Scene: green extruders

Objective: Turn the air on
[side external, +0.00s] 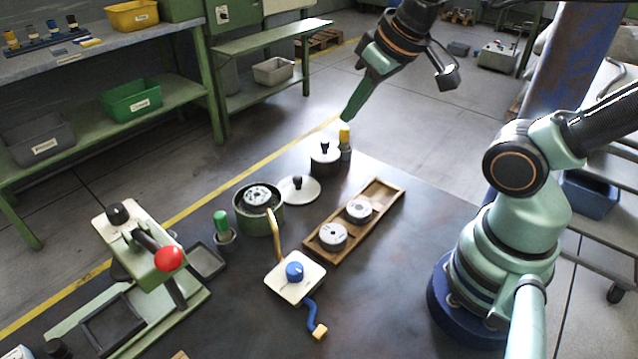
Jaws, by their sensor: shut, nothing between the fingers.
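A small white box (283,283) with a round blue knob (294,271) on top stands on the dark table. A tan tube rises from its back edge, and a blue hose (311,312) with a yellow end piece comes from its front right side. Which way the knob is turned is too small to tell. My gripper (349,117) is shut and empty, with its green fingers pointing down and left. It is up at the back of the table, near a yellow-capped bottle (345,137), far from the blue knob.
A wooden tray (385,198) with two metal discs lies right of the white box. Behind it are a green pot (257,221), a white lid (299,189) and a lidded dark pot (325,156). A green press with a red ball handle (169,257) stands left. The front right table is clear.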

